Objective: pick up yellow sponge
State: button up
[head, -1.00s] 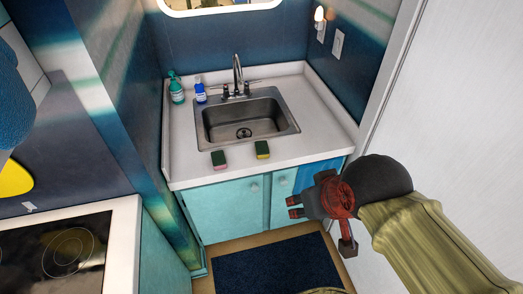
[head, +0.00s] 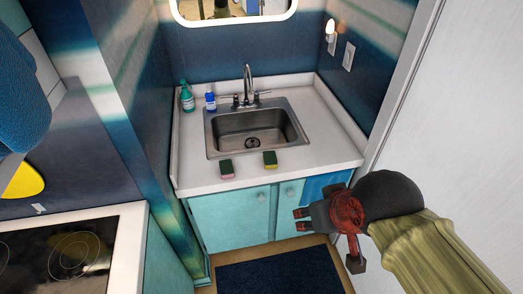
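The yellow sponge (head: 270,161), with a dark green top, lies on the white counter (head: 320,157) in front of the sink, near the counter's front edge. A similar sponge with a pink body and green top (head: 226,169) lies a little to its left. My gripper (head: 301,219) is at the right, in front of the cabinet and below the sponge in the picture, clear of both sponges. Its two reddish fingertips are apart with nothing between them. It points left.
The steel sink (head: 254,134) and faucet (head: 247,85) are behind the sponges. A green bottle (head: 187,98) and a blue bottle (head: 210,99) stand at the back left. A blue cloth (head: 325,186) hangs on the cabinet front. A stove (head: 70,250) is at left, a white door at right.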

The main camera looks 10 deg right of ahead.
aim_at(270, 159)
jog(key=i+l, duration=0.1)
jog(key=i, duration=0.95)
